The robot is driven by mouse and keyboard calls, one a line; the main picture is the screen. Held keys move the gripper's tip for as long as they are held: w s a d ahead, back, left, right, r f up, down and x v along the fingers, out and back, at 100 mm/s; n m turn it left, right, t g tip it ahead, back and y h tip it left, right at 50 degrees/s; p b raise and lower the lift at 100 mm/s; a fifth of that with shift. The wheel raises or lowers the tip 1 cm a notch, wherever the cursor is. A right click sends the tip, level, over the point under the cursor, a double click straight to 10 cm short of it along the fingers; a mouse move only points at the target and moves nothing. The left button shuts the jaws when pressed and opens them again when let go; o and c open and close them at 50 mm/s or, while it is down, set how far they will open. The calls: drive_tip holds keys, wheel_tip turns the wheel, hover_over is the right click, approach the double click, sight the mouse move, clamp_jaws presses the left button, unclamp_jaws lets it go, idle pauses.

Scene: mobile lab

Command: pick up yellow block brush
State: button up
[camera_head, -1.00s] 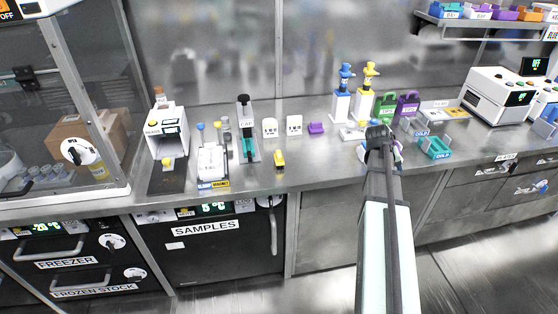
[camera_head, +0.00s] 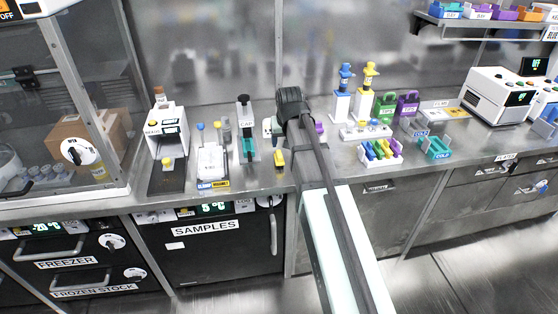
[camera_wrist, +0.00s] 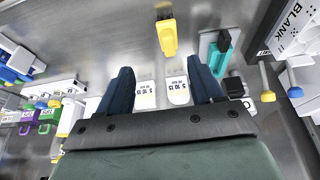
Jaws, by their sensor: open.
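The yellow block brush (camera_head: 280,158) lies near the front of the steel bench, right of the teal and black stand. In the wrist view the yellow brush (camera_wrist: 167,36) is at the top, with a dark part at its upper end. My gripper (camera_wrist: 162,76) is open, its two dark fingers spread wide with nothing held between them. The brush is beyond the fingertips, near the middle of the gap between them. In the head view my arm hides the fingers, and its dark end is just right of and behind the brush.
Two white labelled blocks (camera_wrist: 161,93) show between my fingers. The teal stand (camera_wrist: 220,52) is close to the brush. A purple block (camera_head: 319,129) is partly behind my arm. A rack of coloured pieces (camera_head: 380,150) stands to the right. The bench front edge is close to the brush.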

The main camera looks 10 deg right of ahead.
sight(279, 154)
drive_tip(key=x, duration=0.2)
drive_tip(key=a+x, duration=0.1)
drive_tip(key=x, duration=0.5)
drive_tip(key=shift+w+a, duration=0.1)
drive_tip(key=shift+a, duration=0.25)
drive_tip(key=shift+w+x, duration=0.15)
drive_tip(key=shift+x, duration=1.2)
drive_tip(key=shift+w+x, duration=0.15)
drive_tip(key=shift+x, duration=1.2)
drive_tip(key=shift+r, duration=0.1)
drive_tip(key=c, duration=1.1)
